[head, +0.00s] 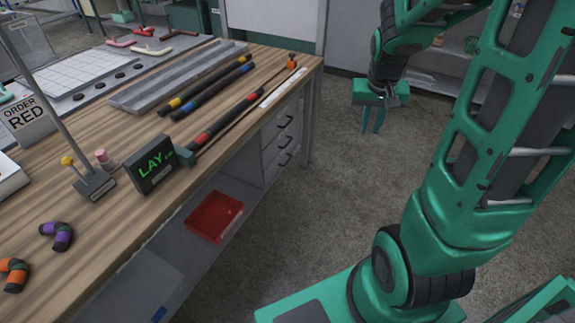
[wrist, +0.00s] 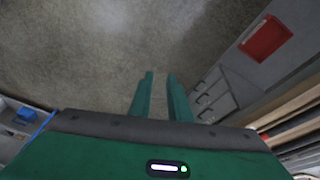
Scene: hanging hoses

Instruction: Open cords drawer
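A grey drawer unit (head: 283,137) hangs under the right end of the workbench, with several drawers stacked one above another, each with a dark bar handle. All of them look closed. I can read no label on them, so I cannot tell which is the cords drawer. In the wrist view the drawer unit (wrist: 212,97) lies to the right of my fingers, seen from above at a slant. My gripper (head: 372,128) hangs fingers down over the open floor, to the right of the drawers and apart from them. In the wrist view its two green fingers (wrist: 160,80) are spread and empty.
The wooden workbench (head: 110,215) fills the left, with dark hoses (head: 212,85), a LAY display (head: 152,165) and coloured fittings on top. A red bin (head: 214,216) sits on the lower shelf. The floor (head: 325,205) in front of the drawers is clear.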

